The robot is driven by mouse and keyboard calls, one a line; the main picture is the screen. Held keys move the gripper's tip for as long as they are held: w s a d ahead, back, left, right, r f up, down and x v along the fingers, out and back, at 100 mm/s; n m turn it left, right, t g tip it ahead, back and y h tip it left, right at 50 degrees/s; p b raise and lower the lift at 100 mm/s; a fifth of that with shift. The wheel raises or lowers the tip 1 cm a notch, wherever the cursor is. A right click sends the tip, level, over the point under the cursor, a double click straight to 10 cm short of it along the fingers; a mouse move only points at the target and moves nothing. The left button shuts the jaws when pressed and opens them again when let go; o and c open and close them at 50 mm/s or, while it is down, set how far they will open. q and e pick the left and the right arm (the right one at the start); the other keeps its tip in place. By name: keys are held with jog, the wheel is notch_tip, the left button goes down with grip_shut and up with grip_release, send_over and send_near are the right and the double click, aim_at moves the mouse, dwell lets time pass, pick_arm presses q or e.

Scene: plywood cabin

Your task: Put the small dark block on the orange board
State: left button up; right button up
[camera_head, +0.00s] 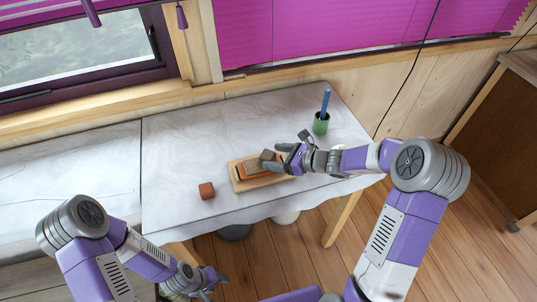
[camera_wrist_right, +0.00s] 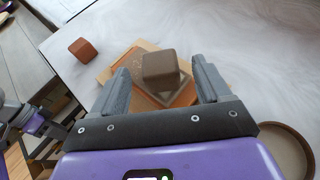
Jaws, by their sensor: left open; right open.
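The small dark block (camera_head: 267,155) is grey-brown and sits over the light wooden tray (camera_head: 236,183) on the white table. The orange board (camera_head: 246,174) lies in that tray. In the right wrist view, the block (camera_wrist_right: 160,70) is between the fingers of my right gripper (camera_wrist_right: 160,76), with gaps at its sides, and above a greyish patch on the orange board (camera_wrist_right: 184,97). Whether it touches the surface below is hard to tell. My right gripper (camera_head: 284,158) is open. My left gripper (camera_head: 210,284) is open and empty, low in front of the table.
A reddish-brown cube (camera_head: 206,190) stands on the table left of the tray. A green cup (camera_head: 321,124) with a blue stick is at the back right. A brown-rimmed round dish (camera_wrist_right: 283,150) shows near the right gripper. The table's left part is clear.

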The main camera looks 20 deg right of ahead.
jog(key=v, duration=0.8)
jog(key=shift+s+p, duration=0.2)
jog(key=shift+p, duration=0.25)
jog(key=shift+d, duration=0.1)
